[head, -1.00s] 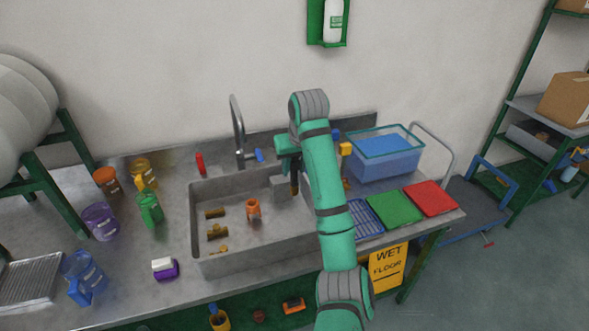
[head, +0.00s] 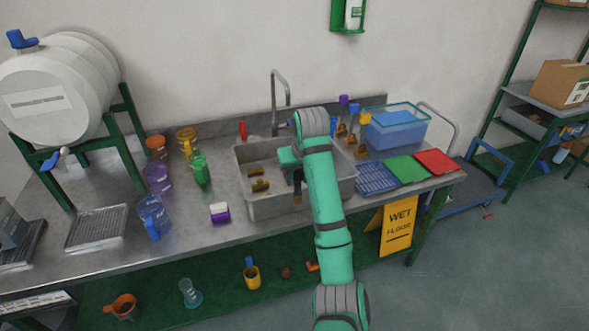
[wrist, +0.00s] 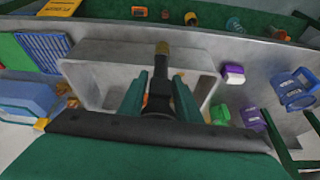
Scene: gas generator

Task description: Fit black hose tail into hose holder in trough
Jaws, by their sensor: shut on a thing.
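The grey trough (head: 250,208) is set in the metal counter. Several brass-coloured fittings lie in it, among them one (head: 260,186) near its left side; I cannot tell which, if any, is the hose holder. My arm hides the trough's right part. I cannot tell whether the end touches anything.
A faucet (head: 274,100) rises behind the trough. A blue bin (head: 395,132) and coloured mats, including a green one (head: 407,167), are to the right. A purple-and-white block (head: 220,213) and several jugs stand to the left.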

